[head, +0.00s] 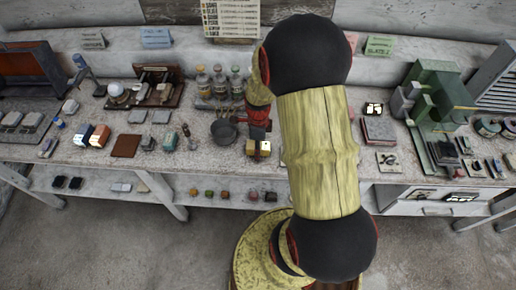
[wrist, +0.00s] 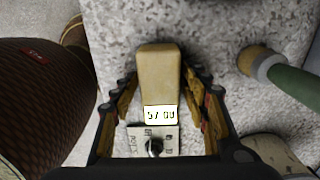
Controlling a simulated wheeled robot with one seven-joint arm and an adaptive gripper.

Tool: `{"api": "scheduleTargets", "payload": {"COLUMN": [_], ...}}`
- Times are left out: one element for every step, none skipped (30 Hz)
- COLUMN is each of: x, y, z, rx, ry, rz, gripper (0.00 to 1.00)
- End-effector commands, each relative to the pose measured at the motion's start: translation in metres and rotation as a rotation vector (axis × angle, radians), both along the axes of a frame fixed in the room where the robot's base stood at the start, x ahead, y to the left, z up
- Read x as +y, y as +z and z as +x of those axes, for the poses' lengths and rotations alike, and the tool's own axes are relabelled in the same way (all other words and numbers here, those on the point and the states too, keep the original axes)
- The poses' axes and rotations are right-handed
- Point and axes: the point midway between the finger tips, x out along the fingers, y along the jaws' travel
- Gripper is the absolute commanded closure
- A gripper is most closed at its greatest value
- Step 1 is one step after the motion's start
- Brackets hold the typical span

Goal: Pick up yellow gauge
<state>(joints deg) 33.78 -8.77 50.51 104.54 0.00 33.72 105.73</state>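The yellow gauge (wrist: 160,75) is a small upright-looking block with a lit display and a pale panel with a black knob, in the middle of the wrist view. My gripper (wrist: 160,92) is open, with one finger on each side of the gauge and narrow gaps between fingers and gauge. In the head view, the gauge (head: 265,148) shows as a small yellow patch near the table's front edge, under my gripper (head: 258,137). My arm covers part of the table to the right of it.
In the wrist view, a green-handled tool (wrist: 290,80) lies to the right and a dark brown ribbed object (wrist: 35,100) is close on the left. In the head view, a dark pot (head: 223,131) stands left of the gauge on the speckled table (head: 190,160).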

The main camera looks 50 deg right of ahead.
Motion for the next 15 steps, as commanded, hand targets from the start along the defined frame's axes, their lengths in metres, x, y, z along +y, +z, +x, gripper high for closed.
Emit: {"api": "scheduleTargets", "payload": {"x": [0.0000,0.0000,0.0000,0.0000,0.0000,0.0000,0.0000,0.0000,0.0000,0.0000,0.0000,0.0000,0.0000,0.0000,0.0000], "y": [0.0000,0.0000,0.0000,0.0000,0.0000,0.0000,0.0000,0.0000,0.0000,0.0000,0.0000,0.0000,0.0000,0.0000,0.0000], "z": [0.0000,0.0000,0.0000,0.0000,0.0000,0.0000,0.0000,0.0000,0.0000,0.0000,0.0000,0.0000,0.0000,0.0000,0.0000], "rx": [0.000,0.000,0.000,0.000,0.000,0.000,0.000,0.000,0.000,0.000,0.000,0.000,0.000,0.000,0.000], "ry": [0.000,0.000,0.000,0.000,0.000,0.000,0.000,0.000,0.000,0.000,0.000,0.000,0.000,0.000,0.000], "rz": [0.000,0.000,0.000,0.000,0.000,0.000,0.000,0.000,0.000,0.000,0.000,0.000,0.000,0.000,0.000], "gripper": [0.59,0.61,0.63,0.65,0.67,0.69,0.70,0.72,0.74,0.76,0.78,0.80,0.82,0.83,0.86]}}
